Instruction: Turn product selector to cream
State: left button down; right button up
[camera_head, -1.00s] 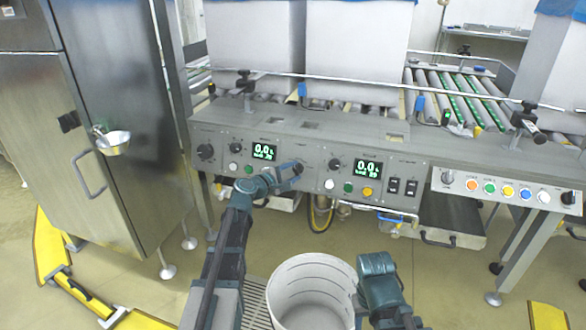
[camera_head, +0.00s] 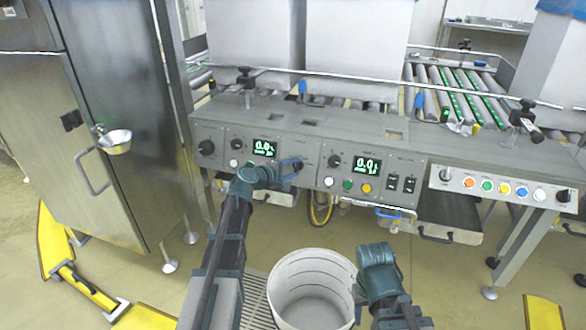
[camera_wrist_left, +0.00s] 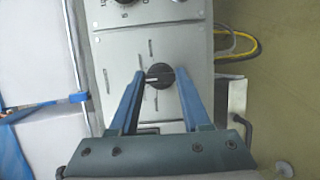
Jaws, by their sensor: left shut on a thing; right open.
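The product selector appears to be the black round knob (camera_wrist_left: 159,76) on the grey panel, between my left gripper's fingers in the left wrist view. A pale pointer line on it points left in that view. Short marks with small labels stand around it, too small to read. My left gripper (camera_wrist_left: 160,74) is shut on the knob, one blue finger on each side. In the head view my left gripper (camera_head: 297,165) reaches the control panel (camera_head: 310,148) between the two green displays and largely hides the knob. My right gripper (camera_head: 362,290) is open and low, beside a white bucket.
The white bucket (camera_head: 310,268) stands in front of the panel. Other black knobs, coloured buttons and switches (camera_head: 400,183) sit close along the panel. A steel cabinet (camera_head: 105,120) is at left. A roller conveyor (camera_head: 455,95) with lined boxes lies behind.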

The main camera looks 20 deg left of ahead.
pick_arm(q)
jog(key=shift+c, duration=1.8)
grip_release()
jog(key=p+v, duration=0.4)
jog(key=v, duration=0.9)
jog(key=shift+s, duration=0.35)
jog(key=shift+a+r, duration=0.1)
jog(key=shift+a, duration=0.05)
